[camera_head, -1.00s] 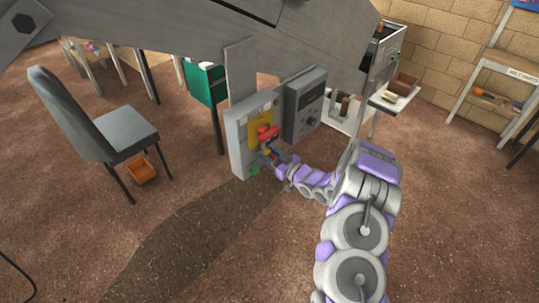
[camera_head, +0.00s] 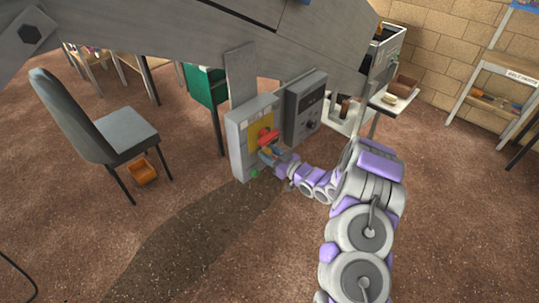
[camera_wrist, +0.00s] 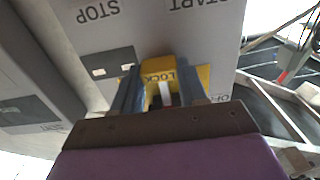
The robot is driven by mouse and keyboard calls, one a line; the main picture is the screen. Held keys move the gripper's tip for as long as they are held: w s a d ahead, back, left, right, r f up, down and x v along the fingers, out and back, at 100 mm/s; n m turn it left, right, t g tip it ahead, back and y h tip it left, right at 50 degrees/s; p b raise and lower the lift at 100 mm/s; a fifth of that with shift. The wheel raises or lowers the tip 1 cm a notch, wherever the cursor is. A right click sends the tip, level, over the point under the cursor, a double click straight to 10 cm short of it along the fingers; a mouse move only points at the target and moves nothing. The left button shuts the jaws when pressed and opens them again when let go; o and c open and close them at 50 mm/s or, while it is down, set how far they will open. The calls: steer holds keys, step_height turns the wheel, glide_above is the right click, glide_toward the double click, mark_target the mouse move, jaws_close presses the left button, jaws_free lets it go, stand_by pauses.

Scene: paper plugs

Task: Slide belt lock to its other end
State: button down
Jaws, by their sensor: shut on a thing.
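The belt lock (camera_wrist: 158,76) is a yellow slider marked LOCK, seen upside down in the wrist view. My gripper (camera_wrist: 162,88) is shut on it, with one blue-grey finger on each side. A grey plate with two small slots lies left of the lock, and a partly hidden label starting with "OF" lies to its right. In the head view my gripper (camera_head: 270,154) is at the front of the grey control box (camera_head: 237,150), just below the red button (camera_head: 267,134) on its yellow plate. The lock itself is not clear there.
The wrist view shows STOP (camera_wrist: 97,11) and START labels on the box face. A grey box with a dark display (camera_head: 306,105) stands right of the control box. A chair (camera_head: 125,130) and orange bin (camera_head: 143,171) are at left. A large grey beam spans above.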

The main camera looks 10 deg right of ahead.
steer(key=shift+w+d+r, duration=0.1)
steer(key=shift+r, duration=0.15)
steer(key=c, duration=0.8)
jaws_free()
steer(key=shift+r, duration=0.1)
steer(key=shift+o, duration=1)
steer(key=p+v, duration=0.1)
steer(key=v, duration=1.6)
steer(key=shift+s+d+f+p, duration=0.15)
steer(key=shift+s+f+p, duration=0.05)
steer(key=shift+f+p, duration=0.2)
steer(key=shift+w, duration=0.15)
